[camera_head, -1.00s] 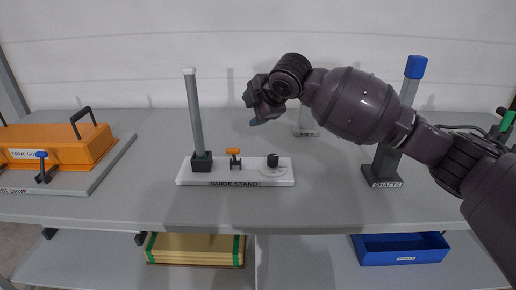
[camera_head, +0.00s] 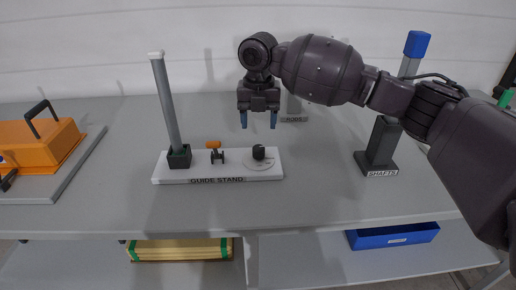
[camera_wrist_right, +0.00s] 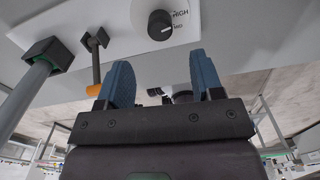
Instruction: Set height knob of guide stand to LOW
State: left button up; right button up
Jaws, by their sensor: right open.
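The guide stand (camera_head: 200,174) is a white base plate on the grey table, labelled GUIDE STAND. A grey post (camera_head: 166,105) rises at its left end, with an orange-handled clamp (camera_head: 216,152) mid-plate. The black height knob (camera_head: 259,152) sits on a pale dial at the right end. In the right wrist view the knob (camera_wrist_right: 160,25) shows beside HIGH and MID markings; its white line points toward MID, and the LOW marking is not seen. My right gripper (camera_head: 259,120) points down above and slightly behind the knob, open and empty, apart from it. My left gripper is out of view.
The SHAFTS stand (camera_head: 381,143) with a blue-topped shaft (camera_head: 417,44) stands right, near my right arm. A RODS holder (camera_head: 294,119) is behind. The orange drive unit (camera_head: 38,145) is at left. A blue bin (camera_head: 392,237) and a yellow-green box (camera_head: 180,249) lie on the lower shelf.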

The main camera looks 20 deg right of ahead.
aim_at(259, 147)
notch_tip(259, 147, down, 8)
jog(key=shift+f+b, duration=0.1)
jog(key=shift+b, duration=0.55)
jog(key=shift+f, duration=0.35)
